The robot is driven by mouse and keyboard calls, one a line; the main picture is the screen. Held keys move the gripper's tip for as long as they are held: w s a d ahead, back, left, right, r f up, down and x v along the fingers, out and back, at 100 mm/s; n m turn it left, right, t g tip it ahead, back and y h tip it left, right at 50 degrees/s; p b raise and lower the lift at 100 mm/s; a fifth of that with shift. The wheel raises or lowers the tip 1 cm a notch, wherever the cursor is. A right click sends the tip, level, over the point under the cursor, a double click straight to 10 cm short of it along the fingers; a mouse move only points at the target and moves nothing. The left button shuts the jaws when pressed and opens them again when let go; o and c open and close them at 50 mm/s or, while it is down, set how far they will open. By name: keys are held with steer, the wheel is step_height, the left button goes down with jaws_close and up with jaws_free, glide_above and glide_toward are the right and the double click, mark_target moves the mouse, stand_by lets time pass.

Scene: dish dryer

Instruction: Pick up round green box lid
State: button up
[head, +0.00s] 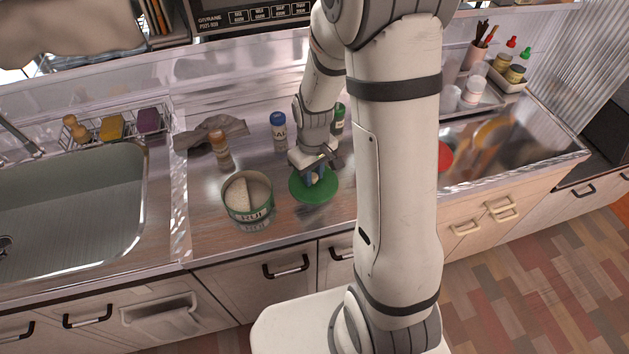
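The round green lid (312,192) lies on the metal counter in the head view, just right of the round box. The box (248,199) is green-banded with lettering and stands open, with pale contents inside.
A brown-topped shaker (220,150) and a blue-capped bottle (279,132) stand behind the box and lid. A green bottle (339,120) stands close behind my gripper. A grey cloth (208,134) lies at the back left. The sink (70,212) is at the left.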

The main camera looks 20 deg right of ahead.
jaws_close()
steer(key=shift+r, duration=0.1)
